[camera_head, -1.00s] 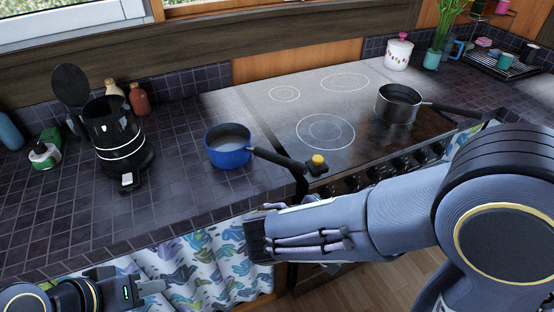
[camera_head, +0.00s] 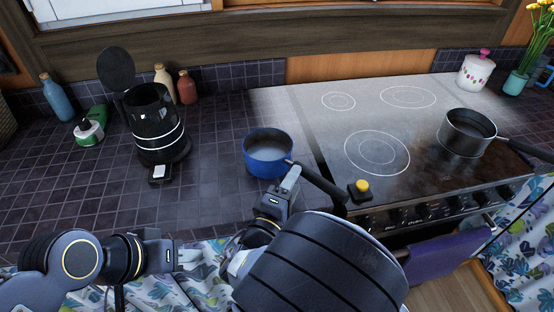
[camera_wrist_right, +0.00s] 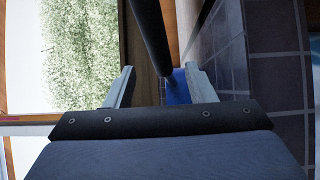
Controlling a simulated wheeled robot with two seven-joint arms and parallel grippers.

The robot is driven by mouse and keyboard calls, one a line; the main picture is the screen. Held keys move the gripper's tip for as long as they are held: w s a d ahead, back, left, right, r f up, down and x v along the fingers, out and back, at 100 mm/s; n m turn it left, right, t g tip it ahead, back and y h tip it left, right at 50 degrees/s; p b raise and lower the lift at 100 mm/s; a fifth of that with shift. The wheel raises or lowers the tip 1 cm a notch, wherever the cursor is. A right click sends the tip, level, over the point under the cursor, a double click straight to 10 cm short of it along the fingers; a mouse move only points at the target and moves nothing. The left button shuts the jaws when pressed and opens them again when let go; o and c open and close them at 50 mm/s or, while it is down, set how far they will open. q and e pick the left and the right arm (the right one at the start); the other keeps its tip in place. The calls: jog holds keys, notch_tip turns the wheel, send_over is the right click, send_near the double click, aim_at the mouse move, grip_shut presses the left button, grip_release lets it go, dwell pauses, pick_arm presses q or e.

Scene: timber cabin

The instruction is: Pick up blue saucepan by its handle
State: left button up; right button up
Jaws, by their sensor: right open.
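The blue saucepan (camera_head: 268,158) stands upright on the dark tiled counter, left of the stove. My right gripper (camera_head: 289,183) is at the pan's near side, beside the inner part of the handle. In the right wrist view my right gripper (camera_wrist_right: 160,82) is open, and the dark handle (camera_wrist_right: 152,36) runs between its two fingers in the picture, with a bit of blue pan (camera_wrist_right: 179,88) beyond. Contact cannot be told. My left gripper (camera_head: 178,257) is low at the left, away from the pan; its fingers are unclear.
A yellow-topped black button box (camera_head: 360,189) sits just right of the handle's end. A dark pot (camera_head: 467,138) stands on the stove (camera_head: 405,165). A black kettle (camera_head: 156,130) stands left of the saucepan, with clear counter between them.

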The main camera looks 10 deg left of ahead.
aim_at(302, 175)
jog(key=x, duration=0.2)
jog(key=p+x, duration=0.1)
jog(key=x, duration=0.1)
jog(key=shift+s+d, duration=0.1)
jog(key=shift+d, duration=0.25)
jog(key=shift+w+d, duration=0.15)
jog(key=shift+w, duration=0.45)
jog(key=shift+c, duration=0.4)
grip_shut()
